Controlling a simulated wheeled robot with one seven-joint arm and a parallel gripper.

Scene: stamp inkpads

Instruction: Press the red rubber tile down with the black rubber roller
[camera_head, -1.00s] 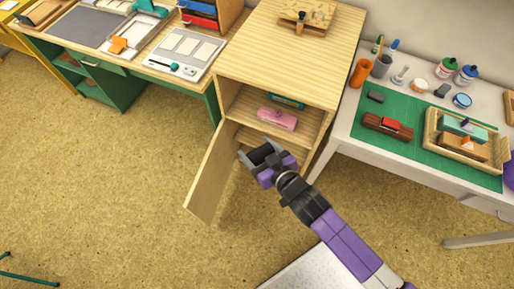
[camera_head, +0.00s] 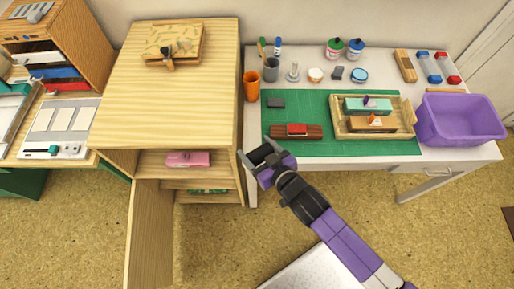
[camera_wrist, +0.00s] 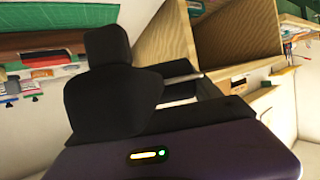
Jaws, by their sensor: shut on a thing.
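The red rubber tile (camera_head: 297,128) lies on top of a dark red-brown wooden block (camera_head: 276,132) on the green mat, in the head view. My gripper (camera_head: 262,154) is in front of the table's left front corner, to the left of the block and apart from it. It is shut on a dark thing, which I take to be the black rubber roller (camera_head: 264,151); it is small and partly hidden by the fingers. In the wrist view a black finger (camera_wrist: 105,85) fills the middle, and the held thing is hard to make out.
The green mat (camera_head: 350,149) lies on a white table (camera_head: 440,157). A wooden tray (camera_head: 414,117) with blocks stands right of the red tile, then a purple bin (camera_head: 460,119). An orange cup (camera_head: 251,86) stands at the left edge. A wooden cabinet (camera_head: 115,95) with an open door (camera_head: 150,230) is at left.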

